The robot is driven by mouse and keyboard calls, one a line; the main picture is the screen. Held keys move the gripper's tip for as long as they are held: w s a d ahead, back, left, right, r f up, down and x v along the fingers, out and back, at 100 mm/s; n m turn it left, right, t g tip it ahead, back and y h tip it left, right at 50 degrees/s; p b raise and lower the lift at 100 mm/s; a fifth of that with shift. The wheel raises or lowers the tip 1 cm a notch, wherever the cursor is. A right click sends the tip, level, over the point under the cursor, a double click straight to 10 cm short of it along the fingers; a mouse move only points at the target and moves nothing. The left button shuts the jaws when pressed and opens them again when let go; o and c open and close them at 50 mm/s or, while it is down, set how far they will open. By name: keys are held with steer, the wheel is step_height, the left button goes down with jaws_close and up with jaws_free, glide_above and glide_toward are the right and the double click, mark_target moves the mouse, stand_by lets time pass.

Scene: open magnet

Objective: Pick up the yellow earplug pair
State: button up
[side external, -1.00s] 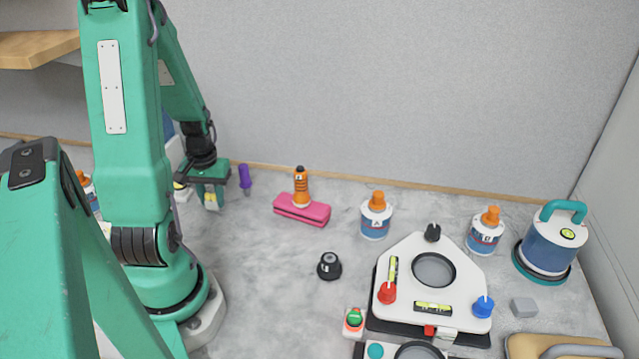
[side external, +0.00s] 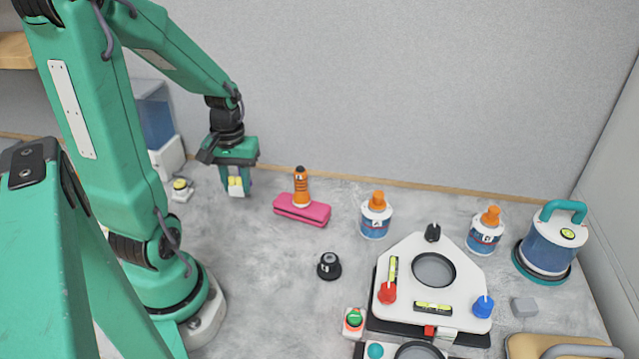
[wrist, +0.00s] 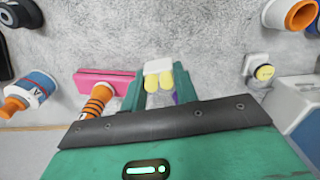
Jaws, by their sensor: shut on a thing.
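The yellow earplug pair (side external: 233,182) is between the fingers of my gripper (side external: 237,188) at the back left of the grey bench. In the wrist view the pair shows as two rounded yellow plugs (wrist: 173,77) with a white piece (wrist: 158,66) beside them. The green fingers of my gripper (wrist: 160,82) are shut on it from both sides. The gripper appears to hold it above the bench; the exact gap is hard to tell. Part of the pair is hidden by the fingers.
A black knob (side external: 329,266), a bottle (side external: 376,217) and a white plate fixture (side external: 455,275) stand farther right. A small yellow-topped button (side external: 181,188) is left. Bare bench lies front left of the knob.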

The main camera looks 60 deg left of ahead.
steer(key=shift+w+d+r, duration=0.45)
steer(key=shift+d+r, duration=0.15)
steer(key=shift+d, duration=0.25)
steer(key=shift+r, duration=0.15)
